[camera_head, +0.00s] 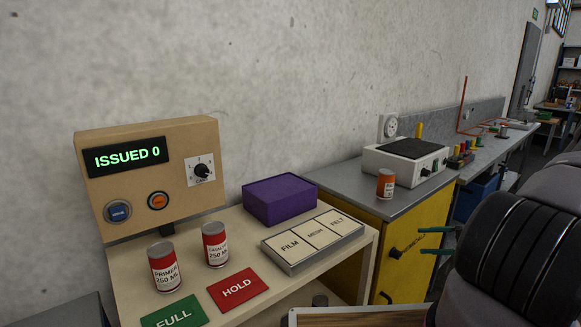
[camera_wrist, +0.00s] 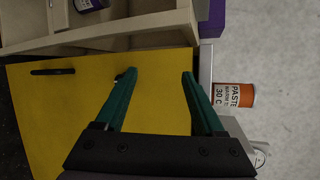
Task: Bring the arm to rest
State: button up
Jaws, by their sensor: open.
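My gripper shows at the right in the head view as two green fingers (camera_head: 421,240), pointing left in front of the yellow cabinet (camera_head: 402,262). In the wrist view the fingers (camera_wrist: 158,76) are spread apart with nothing between them, and the yellow cabinet front (camera_wrist: 60,110) lies behind them. An orange and white can stands on the grey top of the cabinet in the head view (camera_head: 386,186); the wrist view shows it lettered PASTE (camera_wrist: 232,95), to the right of the fingers and apart from them.
A cream bench holds a PRIMER can (camera_head: 165,268), a CATALYST can (camera_head: 214,246), a purple box (camera_head: 280,199), a FILM, MESH and FELT tray (camera_head: 290,268), a red HOLD card (camera_head: 238,289) and a green FULL card (camera_head: 175,314). The panel (camera_head: 148,180) reads ISSUED 0. A white device (camera_head: 408,159) stands behind the orange can.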

jog(key=s+a+r+n+g+h, duration=0.2)
jog(key=a+r+g+h, duration=0.3)
jog(key=r, duration=0.9)
jog(key=s+a+r+n+h, duration=0.1)
jog(key=a+r+n+h, duration=0.1)
jog(key=a+r, duration=0.8)
jog(key=s+a+r+t+h, duration=0.2)
jog(key=s+r, duration=0.6)
jog(key=r, duration=0.2)
jog(key=s+a+r+t+h, duration=0.1)
jog(key=s+a+r+t, duration=0.1)
jog(key=s+r, duration=0.7)
jog(key=shift+a+r+t+h, duration=0.4)
jog(key=shift+r+t, duration=0.3)
jog(key=shift+r, duration=0.15)
jog(key=shift+w, duration=0.1)
